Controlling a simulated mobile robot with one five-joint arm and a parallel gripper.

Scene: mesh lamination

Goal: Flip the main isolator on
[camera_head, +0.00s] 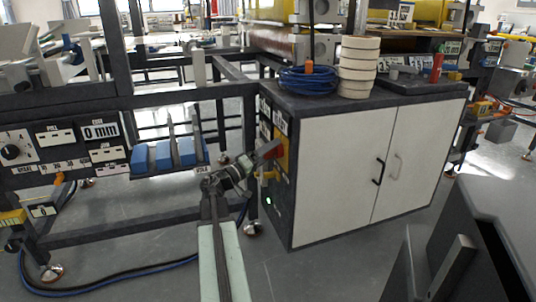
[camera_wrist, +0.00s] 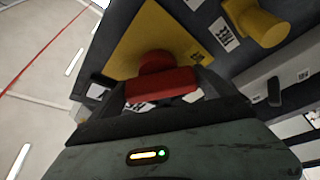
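The main isolator has a red handle (camera_wrist: 160,84) on a round red hub in front of a yellow plate (camera_wrist: 135,40). In the head view the red handle (camera_head: 270,150) and yellow plate (camera_head: 282,157) are on the dark left end of the white-doored cabinet. My gripper (camera_wrist: 160,95) faces the handle, with its dark fingers wide apart, one near each end of the handle. I cannot tell whether they touch it. In the head view my gripper (camera_head: 254,160) is close to the handle, its fingertips partly hidden.
A yellow knob (camera_wrist: 263,27) sticks out beside the plate. The white-doored cabinet (camera_head: 335,180) carries a blue cable coil (camera_head: 307,80) and a stack of white rolls (camera_head: 357,68). Cables lie on the floor at left.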

